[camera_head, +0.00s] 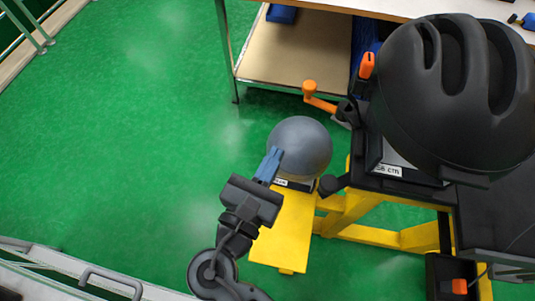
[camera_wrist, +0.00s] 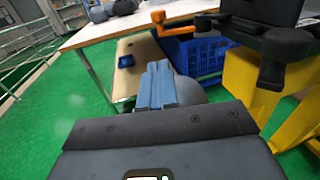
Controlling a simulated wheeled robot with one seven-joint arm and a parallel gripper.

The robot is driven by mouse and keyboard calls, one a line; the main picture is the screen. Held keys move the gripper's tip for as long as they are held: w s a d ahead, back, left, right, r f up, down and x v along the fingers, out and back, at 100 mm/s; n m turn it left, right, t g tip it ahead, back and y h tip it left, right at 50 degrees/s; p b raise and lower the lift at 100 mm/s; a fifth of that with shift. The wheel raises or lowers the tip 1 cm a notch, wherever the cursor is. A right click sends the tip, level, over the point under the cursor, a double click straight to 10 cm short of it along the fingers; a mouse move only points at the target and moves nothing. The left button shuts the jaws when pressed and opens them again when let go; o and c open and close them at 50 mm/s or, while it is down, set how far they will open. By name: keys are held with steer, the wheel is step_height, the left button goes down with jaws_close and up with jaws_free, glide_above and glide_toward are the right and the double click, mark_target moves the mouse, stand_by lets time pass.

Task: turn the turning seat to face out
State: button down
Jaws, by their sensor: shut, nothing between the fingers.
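My gripper (camera_head: 273,155) has its blue fingers together, with nothing between them. They overlap the left edge of a smooth grey dome (camera_head: 303,146); I cannot tell whether they touch it. The dome sits at the far end of a yellow beam (camera_head: 283,232), with a white label (camera_head: 294,183) at its base. I cannot tell for sure which part is the turning seat; any seat beneath the dome is mostly hidden. In the wrist view the shut fingers (camera_wrist: 156,72) point forward, and part of the dome (camera_wrist: 188,90) shows behind them.
A large black helmet (camera_head: 455,95) stands close on the right on a yellow frame (camera_head: 400,238). An orange handle (camera_head: 317,98) juts out beyond the dome. A table with a lower shelf (camera_head: 295,50) and a blue crate (camera_wrist: 196,54) stands behind. Green floor at left is clear.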

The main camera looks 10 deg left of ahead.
mark_target(305, 101)
steer(key=x, duration=1.1)
steer(key=shift+w+p, duration=0.3)
steer(key=shift+p, duration=0.05)
steer(key=shift+w+d+m+h, duration=0.25)
steer(key=shift+w+m+h, duration=0.25)
steer(key=shift+w+h, duration=0.4)
